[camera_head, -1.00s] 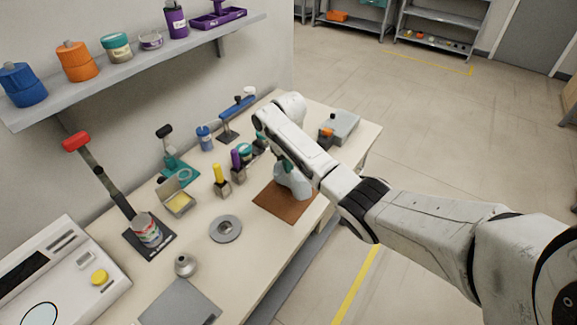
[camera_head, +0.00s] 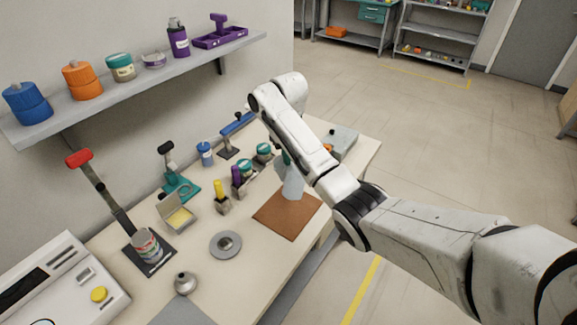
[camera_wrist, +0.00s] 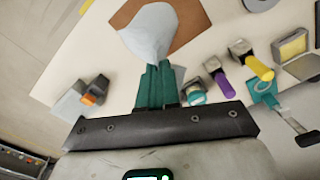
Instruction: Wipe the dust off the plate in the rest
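My gripper (camera_wrist: 158,85), with teal fingers, is shut on a pale white-blue cloth (camera_wrist: 150,38). In the head view the cloth (camera_head: 293,182) hangs below the gripper over the brown mat (camera_head: 284,222); the fingers are mostly hidden by my arm there.
A grey round dish (camera_head: 226,246), a yellow-filled open box (camera_head: 180,218), a can on a black stand (camera_head: 146,246) and several small capped holders stand left of the mat. A grey box (camera_head: 345,140) is at the right end. A wall shelf (camera_head: 130,92) overhangs the back.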

